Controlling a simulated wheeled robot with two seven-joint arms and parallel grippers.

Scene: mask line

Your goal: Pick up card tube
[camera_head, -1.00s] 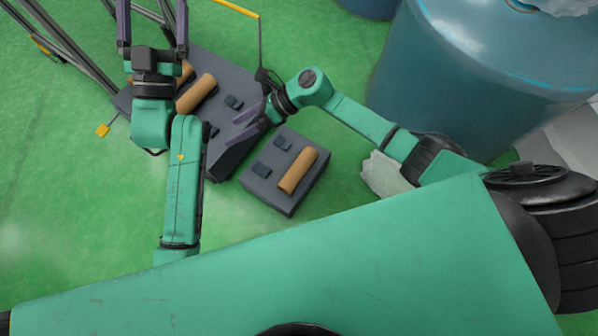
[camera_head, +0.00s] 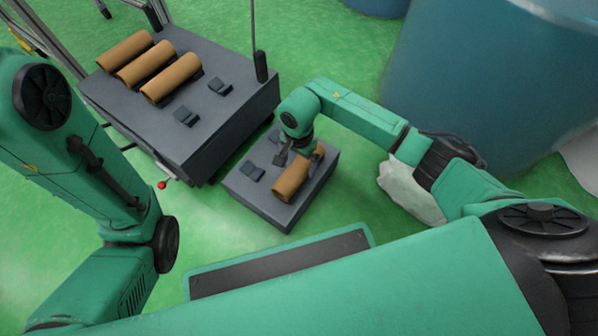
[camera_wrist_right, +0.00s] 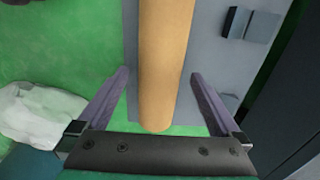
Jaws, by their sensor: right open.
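A tan card tube (camera_head: 290,182) lies on a low dark grey block (camera_head: 268,208) on the floor, in the middle of the head view. My right gripper (camera_head: 284,157) is over this block, close above the tube, and its wrist hides part of the tube. In the right wrist view my right gripper (camera_wrist_right: 160,76) is open, with one finger on each side of the tube (camera_wrist_right: 165,50). I cannot tell whether the fingers touch it. My left arm shows at the left of the head view, but its gripper is out of view.
A larger grey cart (camera_head: 215,130) behind the block carries three more card tubes (camera_head: 145,63) and small dark blocks. A big blue barrel (camera_head: 480,80) stands at the back right. A crumpled white bag (camera_head: 408,190) lies right of the block. Green floor is open at front left.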

